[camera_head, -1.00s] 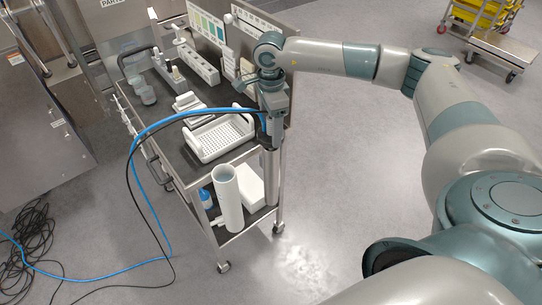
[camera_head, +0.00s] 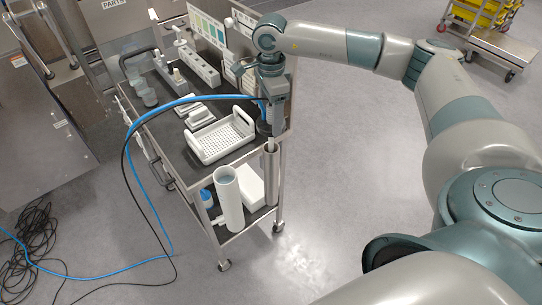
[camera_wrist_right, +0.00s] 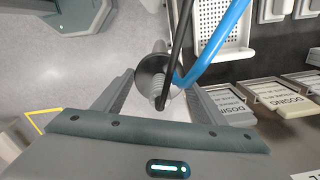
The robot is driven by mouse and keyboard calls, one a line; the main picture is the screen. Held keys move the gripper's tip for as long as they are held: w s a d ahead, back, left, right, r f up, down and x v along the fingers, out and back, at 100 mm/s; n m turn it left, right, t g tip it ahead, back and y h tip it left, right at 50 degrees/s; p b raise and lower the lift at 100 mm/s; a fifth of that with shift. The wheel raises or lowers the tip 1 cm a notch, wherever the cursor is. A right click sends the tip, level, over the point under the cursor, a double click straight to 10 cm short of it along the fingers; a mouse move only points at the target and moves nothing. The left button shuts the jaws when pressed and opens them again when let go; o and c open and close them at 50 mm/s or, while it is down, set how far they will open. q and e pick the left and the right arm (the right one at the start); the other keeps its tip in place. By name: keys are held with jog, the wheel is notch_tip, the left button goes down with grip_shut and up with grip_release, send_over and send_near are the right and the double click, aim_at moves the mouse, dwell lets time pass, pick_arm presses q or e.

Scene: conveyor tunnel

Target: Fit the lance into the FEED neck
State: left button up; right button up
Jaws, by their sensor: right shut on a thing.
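My right gripper (camera_head: 270,98) is above the near right corner of the cart and is shut on the lance. The lance (camera_head: 266,115) points down below the fingers, with a dark collar near its lower visible part; its lower end is hard to make out. A metal tube (camera_head: 270,172) stands upright just beneath it at the cart's corner; I cannot tell whether the lance tip is inside it. No FEED label or neck can be made out. My left gripper is not in view.
The cart (camera_head: 185,165) carries a white perforated basket (camera_head: 222,140), white blocks and cups. A white cylinder (camera_head: 228,200) stands on its lower shelf. The hoses (camera_head: 133,165) loop over the cart's left side to the floor. Steel cabinets (camera_head: 35,120) stand left. Floor at right is open.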

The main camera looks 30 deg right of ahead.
notch_tip(320, 180, up, 16)
jog(key=p, duration=0.6)
jog(key=shift+r, duration=0.2)
dwell(0.7)
notch_tip(320, 180, up, 8)
jog(key=p, duration=0.3)
jog(key=shift+f+p, duration=0.25)
jog(key=shift+p, duration=0.05)
dwell(0.4)
